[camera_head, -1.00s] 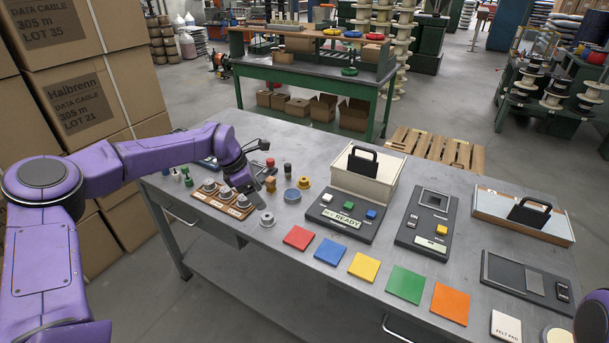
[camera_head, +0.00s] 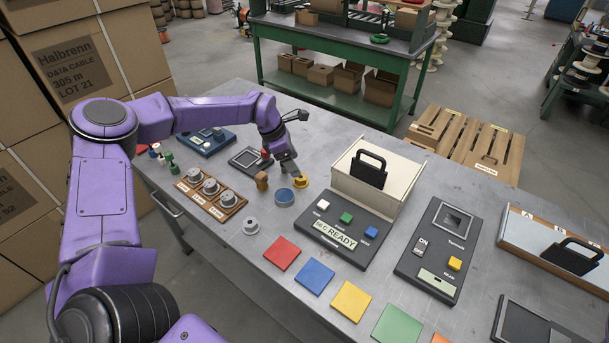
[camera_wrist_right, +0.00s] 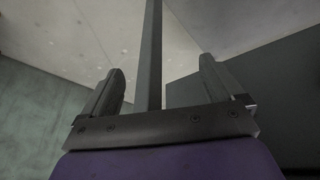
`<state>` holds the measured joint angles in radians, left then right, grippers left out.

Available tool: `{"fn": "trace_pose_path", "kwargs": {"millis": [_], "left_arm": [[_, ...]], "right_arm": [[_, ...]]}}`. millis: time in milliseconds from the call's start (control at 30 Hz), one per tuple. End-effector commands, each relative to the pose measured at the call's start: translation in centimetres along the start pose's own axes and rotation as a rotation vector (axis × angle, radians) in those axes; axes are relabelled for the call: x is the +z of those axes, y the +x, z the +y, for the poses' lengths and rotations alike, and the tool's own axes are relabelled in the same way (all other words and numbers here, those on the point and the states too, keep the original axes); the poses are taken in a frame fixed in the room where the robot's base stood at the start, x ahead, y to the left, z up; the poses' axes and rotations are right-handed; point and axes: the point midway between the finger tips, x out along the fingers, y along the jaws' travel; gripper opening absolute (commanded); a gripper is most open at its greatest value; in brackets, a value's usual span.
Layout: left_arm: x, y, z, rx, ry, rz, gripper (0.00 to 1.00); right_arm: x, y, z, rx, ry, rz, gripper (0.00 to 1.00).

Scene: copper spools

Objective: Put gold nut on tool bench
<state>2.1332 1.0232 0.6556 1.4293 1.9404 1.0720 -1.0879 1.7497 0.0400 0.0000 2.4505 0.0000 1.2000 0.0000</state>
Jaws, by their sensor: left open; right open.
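The gold nut (camera_head: 301,182) lies on the grey metal table (camera_head: 255,310), just right of a blue ring (camera_head: 285,197). My left gripper (camera_head: 292,173) is open and reaches down right at the nut, its fingertips close above or beside it; I cannot tell whether they touch it. The fingers partly cover the nut's far side. My right gripper (camera_wrist_right: 160,85) shows only in the right wrist view, with its two fingers apart and nothing held. A green bench (camera_head: 330,83) stands behind the table; which surface is the tool bench is not marked.
A READY panel (camera_head: 338,236) and a cream box (camera_head: 375,178) stand to the right. Coloured squares line the table's front.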

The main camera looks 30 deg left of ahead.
Motion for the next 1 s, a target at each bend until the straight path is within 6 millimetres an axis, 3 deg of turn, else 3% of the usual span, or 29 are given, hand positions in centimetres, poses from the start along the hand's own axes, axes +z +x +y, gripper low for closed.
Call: {"fn": "trace_pose_path", "kwargs": {"millis": [267, 400, 667, 867, 900, 1000], "left_arm": [[-0.3, 3.7, 0.0, -0.003, 0.0, 0.007, 0.73], [-0.3, 6.2, 0.1, -0.002, 0.0, 0.004, 0.73], [-0.3, 6.7, 0.1, 0.0, 0.002, 0.001, 0.73], [-0.3, 6.8, 0.1, -0.001, 0.002, 0.002, 0.08], [-0.3, 6.8, 0.1, -0.001, 0.002, 0.002, 0.02], [-0.3, 6.8, 0.0, -0.002, 0.002, 0.003, 0.03]], "right_arm": [[-1.1, -2.5, 0.2, 0.0, 0.0, 0.001, 0.94], [-1.2, -2.8, 0.2, -0.001, 0.0, 0.001, 0.94], [-1.1, -2.7, 0.2, 0.0, 0.0, 0.0, 0.94], [-1.1, -2.7, 0.2, 0.0, 0.0, 0.0, 0.94], [-1.1, -2.7, 0.2, 0.0, 0.0, 0.0, 0.94], [-1.1, -2.7, 0.2, 0.0, 0.0, 0.001, 0.94]]}}
